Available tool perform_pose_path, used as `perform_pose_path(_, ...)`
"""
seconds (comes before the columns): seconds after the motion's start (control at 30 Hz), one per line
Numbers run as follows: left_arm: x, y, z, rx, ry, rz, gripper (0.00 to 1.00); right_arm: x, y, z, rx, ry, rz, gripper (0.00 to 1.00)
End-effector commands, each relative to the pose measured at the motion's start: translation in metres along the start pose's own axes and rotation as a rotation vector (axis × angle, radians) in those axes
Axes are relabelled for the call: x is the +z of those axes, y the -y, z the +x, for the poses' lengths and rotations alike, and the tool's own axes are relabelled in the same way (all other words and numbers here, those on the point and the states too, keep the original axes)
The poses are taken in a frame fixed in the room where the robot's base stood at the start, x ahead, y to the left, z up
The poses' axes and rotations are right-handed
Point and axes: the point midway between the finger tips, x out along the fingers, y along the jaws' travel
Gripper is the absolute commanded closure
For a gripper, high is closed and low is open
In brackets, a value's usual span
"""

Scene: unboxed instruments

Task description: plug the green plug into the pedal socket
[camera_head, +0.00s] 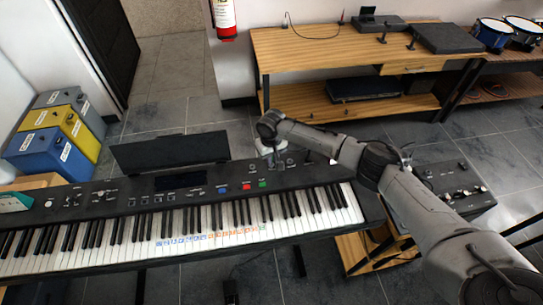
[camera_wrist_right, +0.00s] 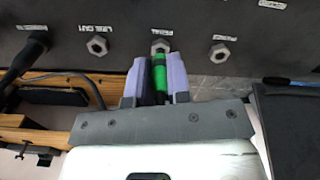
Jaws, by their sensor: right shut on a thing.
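The green plug (camera_wrist_right: 160,72) is in the right wrist view, held between the lilac fingers of my right gripper (camera_wrist_right: 158,64). The plug points at the pedal socket (camera_wrist_right: 160,46), a metal nut under the label PEDAL on the keyboard's dark rear panel. The plug's front end meets or overlaps the socket in the picture; I cannot tell how far it is inside. In the head view my right gripper (camera_head: 271,154) is at the keyboard's (camera_head: 140,195) back edge, and the plug is hidden. My left gripper is not in view.
Two other sockets flank the pedal socket, one on the left (camera_wrist_right: 97,46) and one on the right (camera_wrist_right: 219,53). A black plug (camera_wrist_right: 22,60) sits at the far-left socket. In the head view, a wooden bench (camera_head: 330,48) stands behind, with open floor between.

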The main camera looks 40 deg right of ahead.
Motion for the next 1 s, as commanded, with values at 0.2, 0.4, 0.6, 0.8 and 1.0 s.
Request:
perform_pose_path(0.2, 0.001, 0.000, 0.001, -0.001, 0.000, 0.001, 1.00, 0.000, 0.000, 0.004, 0.000, 0.000, 0.000, 1.00)
perform_pose_path(0.4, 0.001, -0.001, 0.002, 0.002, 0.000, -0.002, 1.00, 0.000, 0.000, 0.007, 0.000, 0.000, 0.000, 1.00)
perform_pose_path(0.6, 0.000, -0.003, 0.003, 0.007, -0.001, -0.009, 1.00, 0.000, 0.000, 0.011, 0.000, 0.000, 0.000, 1.00)
perform_pose_path(0.8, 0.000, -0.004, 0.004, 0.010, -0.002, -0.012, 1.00, 0.000, 0.000, 0.014, 0.001, 0.000, 0.001, 1.00)
perform_pose_path(1.0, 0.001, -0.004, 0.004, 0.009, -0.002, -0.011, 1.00, 0.001, -0.001, 0.015, 0.002, 0.001, 0.001, 0.80)
